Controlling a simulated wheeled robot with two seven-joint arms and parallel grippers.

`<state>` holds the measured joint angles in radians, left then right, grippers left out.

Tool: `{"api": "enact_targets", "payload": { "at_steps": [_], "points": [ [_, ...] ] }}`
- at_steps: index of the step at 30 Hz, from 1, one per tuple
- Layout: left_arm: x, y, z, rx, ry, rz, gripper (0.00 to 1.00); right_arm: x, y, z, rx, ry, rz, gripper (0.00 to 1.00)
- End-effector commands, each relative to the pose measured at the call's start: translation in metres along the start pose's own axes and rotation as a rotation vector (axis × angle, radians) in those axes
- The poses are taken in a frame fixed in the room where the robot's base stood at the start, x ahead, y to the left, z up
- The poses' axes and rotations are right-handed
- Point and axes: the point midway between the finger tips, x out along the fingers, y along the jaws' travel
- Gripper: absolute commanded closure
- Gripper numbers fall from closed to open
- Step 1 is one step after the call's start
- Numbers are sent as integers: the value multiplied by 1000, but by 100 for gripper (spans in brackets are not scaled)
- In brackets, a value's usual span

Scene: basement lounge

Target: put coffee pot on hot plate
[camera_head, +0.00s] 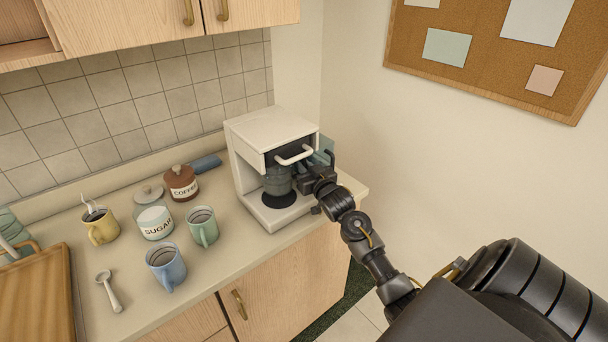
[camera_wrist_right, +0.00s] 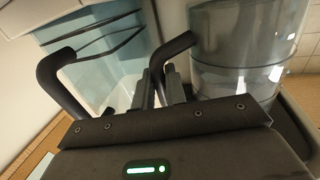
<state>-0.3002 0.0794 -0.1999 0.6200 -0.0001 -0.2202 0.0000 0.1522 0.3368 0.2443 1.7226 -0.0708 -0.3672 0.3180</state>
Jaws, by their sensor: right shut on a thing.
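The glass coffee pot (camera_head: 277,182) is inside the white coffee maker, over the black round hot plate (camera_head: 280,201). The front of the plate shows below the pot. I cannot tell whether the pot's base touches it. My right gripper (camera_head: 304,181) is at the pot's right side, shut on its dark handle. In the right wrist view the clear pot (camera_wrist_right: 240,65) fills the upper right, and the gripper's fingers (camera_wrist_right: 160,88) close near a dark curved bar. My left gripper is out of view.
The coffee maker's housing (camera_head: 262,133) and white front handle overhang the pot. A blue-green item (camera_head: 323,152) stands behind my gripper. Left are mugs, a sugar jar (camera_head: 154,222), a coffee jar (camera_head: 181,184), a spoon and a wooden board. The counter's right edge is close.

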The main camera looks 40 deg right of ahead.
Motion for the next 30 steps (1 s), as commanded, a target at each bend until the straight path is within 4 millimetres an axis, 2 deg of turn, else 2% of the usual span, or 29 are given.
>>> {"api": "enact_targets", "payload": {
  "at_steps": [10,23,24,25,30],
  "points": [
    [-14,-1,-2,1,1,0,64,0,0,32,2,2,0,100],
    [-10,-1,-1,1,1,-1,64,0,0,39,1,3,0,100],
    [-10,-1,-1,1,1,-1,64,-1,0,40,0,-1,0,82],
    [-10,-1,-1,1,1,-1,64,-1,0,39,0,-1,0,78],
    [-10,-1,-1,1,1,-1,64,-1,0,39,0,-1,0,78]
  ]
}}
